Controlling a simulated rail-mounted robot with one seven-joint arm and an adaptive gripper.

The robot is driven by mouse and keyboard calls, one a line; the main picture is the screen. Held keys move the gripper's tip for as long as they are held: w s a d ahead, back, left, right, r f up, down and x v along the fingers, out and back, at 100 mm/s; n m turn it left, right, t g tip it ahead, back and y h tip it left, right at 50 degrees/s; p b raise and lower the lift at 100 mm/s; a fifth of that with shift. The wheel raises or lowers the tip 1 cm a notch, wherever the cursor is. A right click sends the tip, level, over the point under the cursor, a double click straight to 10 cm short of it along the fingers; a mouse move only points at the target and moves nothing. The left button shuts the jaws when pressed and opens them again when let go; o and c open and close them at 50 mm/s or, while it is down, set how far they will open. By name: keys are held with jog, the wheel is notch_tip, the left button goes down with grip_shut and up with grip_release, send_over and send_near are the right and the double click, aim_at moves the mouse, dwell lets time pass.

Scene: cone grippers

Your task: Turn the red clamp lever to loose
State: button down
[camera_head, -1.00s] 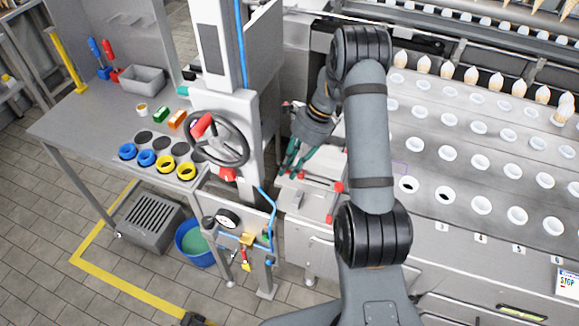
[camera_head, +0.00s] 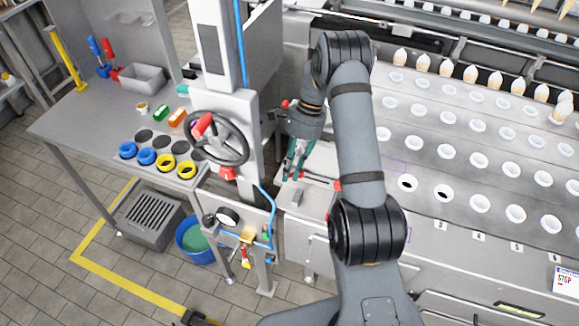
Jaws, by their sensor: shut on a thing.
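My gripper (camera_head: 293,176), with teal fingers, points down over the pale plate (camera_head: 318,160) between the handwheel column and the cup table. Its fingers are close together, shut on a small red part at their tips that looks like the red clamp lever (camera_head: 299,175). The lever is small here and mostly hidden by the fingers, so its angle cannot be told. More red shows on the plate to the right (camera_head: 336,187), partly behind my arm.
A black handwheel (camera_head: 243,152) with a red grip stands just left of my gripper. A small grey block (camera_head: 297,198) sits on the plate below the fingertips. The table with rows of white cups (camera_head: 480,160) lies to the right. Blue hoses (camera_head: 270,205) hang at the front left.

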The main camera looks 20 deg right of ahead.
jog(key=n, duration=0.1)
jog(key=n+g+h, duration=0.1)
jog(key=n, duration=0.1)
jog(key=shift+s+d+n, duration=0.15)
jog(key=shift+s+n, duration=0.15)
jog(key=shift+s, duration=0.1)
jog(key=shift+s+d+n+g+h+p, duration=0.2)
jog(key=shift+n+h, duration=0.2)
jog(key=shift+n, duration=0.45)
jog(key=shift+s+d+n+g+h+p, duration=0.15)
jog(key=shift+n+h, duration=0.25)
jog(key=shift+n, duration=0.45)
jog(key=c, duration=1.6)
grip_release()
jog(key=shift+s, duration=0.1)
jog(key=shift+r, duration=0.1)
jog(key=v, duration=1.2)
